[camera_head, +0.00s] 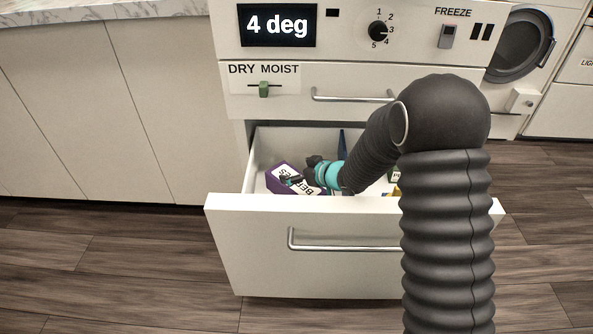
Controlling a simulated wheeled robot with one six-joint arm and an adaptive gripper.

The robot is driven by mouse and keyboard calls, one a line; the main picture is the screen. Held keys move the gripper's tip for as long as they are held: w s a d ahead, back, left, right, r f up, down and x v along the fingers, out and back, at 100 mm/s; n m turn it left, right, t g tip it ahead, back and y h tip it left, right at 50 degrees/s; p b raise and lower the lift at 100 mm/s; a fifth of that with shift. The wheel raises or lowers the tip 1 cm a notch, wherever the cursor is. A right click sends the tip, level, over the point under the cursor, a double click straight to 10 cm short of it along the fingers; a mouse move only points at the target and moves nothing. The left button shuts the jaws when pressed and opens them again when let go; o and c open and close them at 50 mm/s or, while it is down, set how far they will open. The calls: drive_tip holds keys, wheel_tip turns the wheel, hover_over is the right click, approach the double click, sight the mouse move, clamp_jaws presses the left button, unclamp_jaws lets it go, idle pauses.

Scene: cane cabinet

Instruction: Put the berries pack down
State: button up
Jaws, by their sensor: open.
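The berries pack (274,181) is a purple box with a white label, of which some letters show. It lies tilted inside the open lower drawer (245,215), at the left side. My gripper (288,180) is open at the pack, over its top near the label, inside the drawer. The teal ring of my wrist is just right of the pack. The gripper covers part of the label, and the drawer front hides the pack's lower part. Whether the fingers touch the pack cannot be told.
Other items, one dark blue (342,145) and one yellow (396,191), are in the drawer, partly behind my arm. The closed drawer with the DRY MOIST slider (264,90) is just above. White cabinets (150,110) stand left. A round-windowed appliance (520,45) is at right.

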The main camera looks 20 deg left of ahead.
drive_tip(key=shift+a+r+p+v, duration=0.1)
drive_tip(key=shift+r+p+v, duration=0.1)
drive_tip(key=shift+v, duration=1.8)
drive_tip(key=shift+a+r+p+v, duration=0.1)
drive_tip(key=shift+r+p+v, duration=0.1)
drive_tip(key=shift+v, duration=1.8)
